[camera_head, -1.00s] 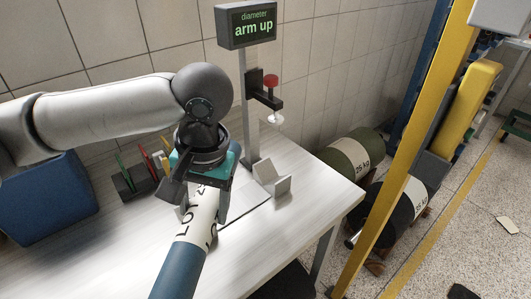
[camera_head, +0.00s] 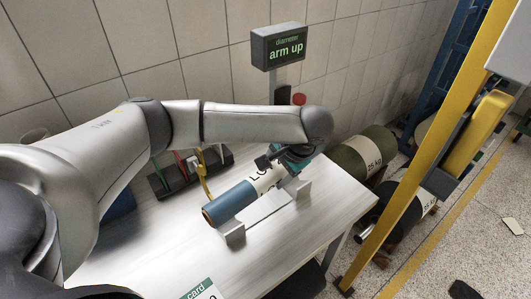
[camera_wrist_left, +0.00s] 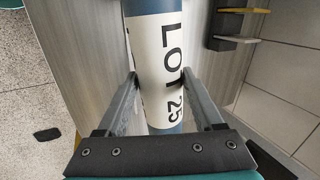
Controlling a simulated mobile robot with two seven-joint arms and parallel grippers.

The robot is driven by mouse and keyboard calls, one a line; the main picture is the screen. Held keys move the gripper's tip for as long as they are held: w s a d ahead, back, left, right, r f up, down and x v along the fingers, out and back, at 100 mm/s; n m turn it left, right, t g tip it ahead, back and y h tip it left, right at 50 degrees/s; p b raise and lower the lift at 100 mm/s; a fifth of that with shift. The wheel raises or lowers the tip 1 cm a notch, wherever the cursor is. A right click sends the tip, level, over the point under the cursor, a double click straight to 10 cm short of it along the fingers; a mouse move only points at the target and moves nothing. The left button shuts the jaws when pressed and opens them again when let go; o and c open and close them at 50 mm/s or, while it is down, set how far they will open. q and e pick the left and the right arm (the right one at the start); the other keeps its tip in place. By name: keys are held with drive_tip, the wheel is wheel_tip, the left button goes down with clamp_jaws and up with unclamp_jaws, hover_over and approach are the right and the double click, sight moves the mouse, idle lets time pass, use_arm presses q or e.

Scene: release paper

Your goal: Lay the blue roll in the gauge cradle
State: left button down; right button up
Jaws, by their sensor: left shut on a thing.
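The blue roll (camera_head: 233,203) has a white band printed with LOT lettering. It is tilted a little in the head view, with its open brown-rimmed end toward the lower left. My left gripper (camera_head: 280,162) is shut on the roll near its far end; the wrist view shows the fingers (camera_wrist_left: 162,100) on both sides of the white band. The gauge cradle (camera_head: 233,236) shows grey notched blocks at the front and right, on a pale base. The roll lies along the cradle, above or just behind it; I cannot tell whether they touch. My right gripper is not in view.
The gauge display (camera_head: 279,45) reads "diameter arm up"; its red knob (camera_head: 299,98) shows behind my arm. A dark rack (camera_head: 176,180) with coloured upright pieces stands behind the roll. A card (camera_head: 200,291) lies at the front edge.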

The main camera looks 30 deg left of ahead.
use_arm(q)
drive_tip(key=a, duration=0.1)
drive_tip(key=a+p, duration=0.1)
drive_tip(key=w+a+m, duration=0.1)
drive_tip(key=shift+a+f+t+y, duration=0.1)
drive_tip(key=shift+f+t+y, duration=0.2)
drive_tip(key=shift+t, duration=0.1)
drive_tip(key=shift+f+b, duration=3.95)
drive_tip(key=shift+f, duration=1.25)
drive_tip(key=shift+f, duration=0.25)
unclamp_jaws()
